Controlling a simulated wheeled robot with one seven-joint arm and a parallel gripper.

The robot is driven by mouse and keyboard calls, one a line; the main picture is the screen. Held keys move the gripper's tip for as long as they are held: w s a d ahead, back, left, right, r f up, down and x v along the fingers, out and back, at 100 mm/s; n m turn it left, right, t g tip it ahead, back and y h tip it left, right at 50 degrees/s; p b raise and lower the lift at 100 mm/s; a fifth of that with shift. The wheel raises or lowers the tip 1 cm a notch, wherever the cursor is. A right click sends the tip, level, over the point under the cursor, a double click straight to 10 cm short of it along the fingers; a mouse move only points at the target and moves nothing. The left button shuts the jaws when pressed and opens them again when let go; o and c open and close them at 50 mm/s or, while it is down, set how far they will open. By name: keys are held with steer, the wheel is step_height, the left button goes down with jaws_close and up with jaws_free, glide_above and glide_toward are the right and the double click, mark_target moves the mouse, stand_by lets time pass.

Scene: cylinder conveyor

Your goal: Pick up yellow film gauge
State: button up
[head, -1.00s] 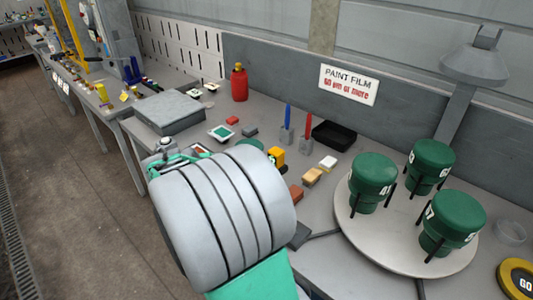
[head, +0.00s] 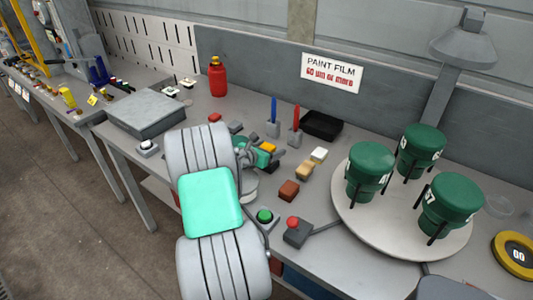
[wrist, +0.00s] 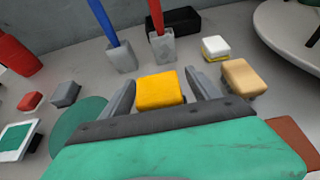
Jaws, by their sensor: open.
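The yellow film gauge (wrist: 157,90) is a small yellow-orange block on the grey bench. In the wrist view it lies between the two fingers of my open gripper (wrist: 158,92), with a gap showing on both sides. Its lower part is hidden behind the gripper's dark front edge. In the head view the gauge (head: 268,147) shows only as a small yellow patch beside my gripper (head: 263,156), which partly covers it.
Blue and red pens in grey holders (wrist: 163,47) stand behind the gauge, near a black tray (head: 321,125). A tan block (wrist: 243,77) and white-topped block (wrist: 215,47) lie close right. A turntable (head: 350,210) carries green canisters. A red bottle (head: 218,78) stands farther left.

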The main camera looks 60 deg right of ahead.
steer(key=shift+d+f, duration=0.15)
steer(key=shift+d, duration=0.3)
steer(key=shift+c, duration=0.4)
steer(key=c, duration=1.4)
jaws_close()
